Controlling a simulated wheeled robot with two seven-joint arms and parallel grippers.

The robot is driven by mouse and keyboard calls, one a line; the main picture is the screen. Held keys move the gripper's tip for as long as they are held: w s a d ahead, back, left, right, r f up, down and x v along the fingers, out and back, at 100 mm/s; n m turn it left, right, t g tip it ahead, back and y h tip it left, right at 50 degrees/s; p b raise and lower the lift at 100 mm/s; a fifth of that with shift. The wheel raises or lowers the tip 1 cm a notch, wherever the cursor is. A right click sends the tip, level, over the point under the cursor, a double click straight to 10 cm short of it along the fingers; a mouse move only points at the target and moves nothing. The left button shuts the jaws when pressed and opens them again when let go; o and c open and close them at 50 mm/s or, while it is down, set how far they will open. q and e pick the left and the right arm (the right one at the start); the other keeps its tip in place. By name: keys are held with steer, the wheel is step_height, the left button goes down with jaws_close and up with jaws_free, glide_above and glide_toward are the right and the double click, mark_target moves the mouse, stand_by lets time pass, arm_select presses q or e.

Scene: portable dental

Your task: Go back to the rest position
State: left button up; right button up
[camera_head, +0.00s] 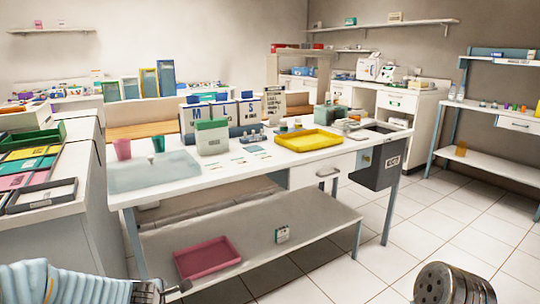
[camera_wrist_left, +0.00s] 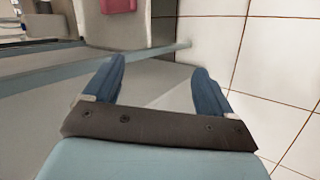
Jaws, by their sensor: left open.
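My left gripper (camera_wrist_left: 157,75) is open in the left wrist view, with its two blue fingers apart and nothing between them. In the head view, my ribbed light-blue left arm comes in at the lower left, and the left gripper (camera_head: 172,288) shows only in part at the bottom edge, in front of the workbench's lower shelf. A grey perforated metal end at the lower right of the head view seems to be part of my right arm; no right gripper fingers show.
The white workbench (camera_head: 255,167) stands ahead, carrying a yellow tray (camera_head: 308,140), a translucent tray (camera_head: 150,171) and boxes. A pink tray (camera_head: 207,257) lies on its lower shelf (camera_head: 300,225). A cabinet (camera_head: 60,235) with coloured trays stands close at left. Tiled floor (camera_head: 430,225) is clear at right.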

arm_select(q)
steer(key=s+d+f+m+g+h, duration=0.1)
steer(key=s+d+f+m, duration=0.25)
steer(key=f, duration=0.25)
steer(key=s+d+f+m+g, duration=0.1)
steer(key=s+d+f+m, duration=0.1)
steer(key=f+m, duration=0.3)
steer(key=s+d+f+m+g+h, duration=0.2)
steer(key=s+d+f+m, duration=0.3)
steer(key=s, duration=0.3)
steer(key=s+d+f+m+g+h, duration=0.2)
steer(key=s+d+f+m, duration=0.3)
steer(key=s+f, duration=0.3)
steer(key=shift+s+d+f+g, duration=0.3)
steer(key=shift+s+d+g, duration=0.1)
steer(key=shift+d, duration=0.3)
steer(key=shift+m, duration=0.25)
